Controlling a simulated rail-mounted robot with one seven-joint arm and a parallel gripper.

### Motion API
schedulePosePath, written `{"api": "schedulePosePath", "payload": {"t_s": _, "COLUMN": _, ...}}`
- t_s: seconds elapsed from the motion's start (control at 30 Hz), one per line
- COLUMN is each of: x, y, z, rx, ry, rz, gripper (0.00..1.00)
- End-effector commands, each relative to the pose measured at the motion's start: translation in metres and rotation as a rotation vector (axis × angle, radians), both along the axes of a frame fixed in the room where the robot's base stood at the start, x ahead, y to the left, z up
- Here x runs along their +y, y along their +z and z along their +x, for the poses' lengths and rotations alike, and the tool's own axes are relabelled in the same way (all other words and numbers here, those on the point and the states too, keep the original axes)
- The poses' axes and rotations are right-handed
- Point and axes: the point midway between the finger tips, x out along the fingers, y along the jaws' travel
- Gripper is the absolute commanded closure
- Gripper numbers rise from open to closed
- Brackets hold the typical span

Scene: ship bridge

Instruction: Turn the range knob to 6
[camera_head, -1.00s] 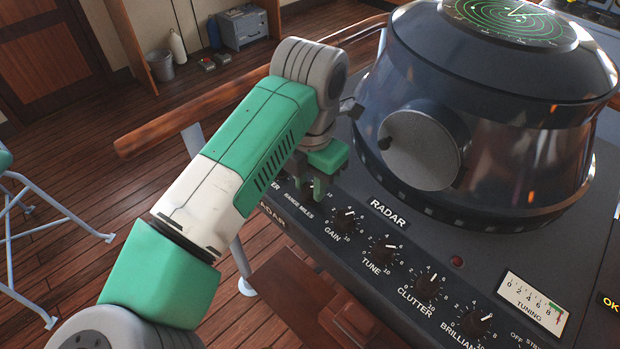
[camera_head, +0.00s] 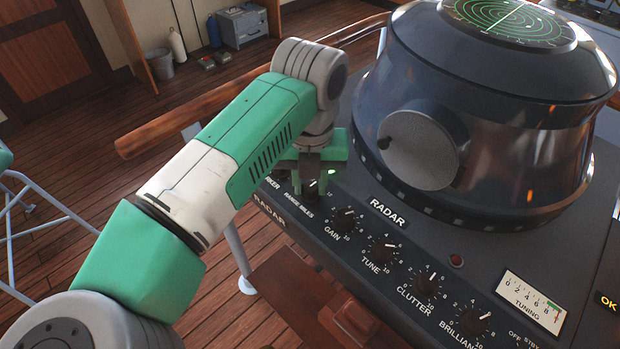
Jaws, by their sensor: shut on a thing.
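The range knob (camera_head: 311,187) is a small black knob with a white pointer mark, above the "RANGE MILES" label on the radar console's front panel. My gripper (camera_head: 311,174) reaches down from above and is shut on this knob. The fingers and green gripper body hide the knob's upper part and most of its scale. I cannot read which number its pointer faces.
The gain (camera_head: 344,219), tune (camera_head: 383,249), clutter (camera_head: 430,283) and brilliance (camera_head: 478,321) knobs run down to the right. The large dark radar housing (camera_head: 500,150) rises just right of my gripper. A wooden rail (camera_head: 160,135) runs behind my arm.

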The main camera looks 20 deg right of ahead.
Motion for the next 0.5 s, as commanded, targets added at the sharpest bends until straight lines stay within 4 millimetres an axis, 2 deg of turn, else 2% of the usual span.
{"api": "schedulePosePath", "payload": {"t_s": 0.5, "x": 0.0000, "y": 0.0010, "z": 0.0001, "rx": -0.001, "ry": 0.030, "rz": 0.000, "gripper": 0.96}}
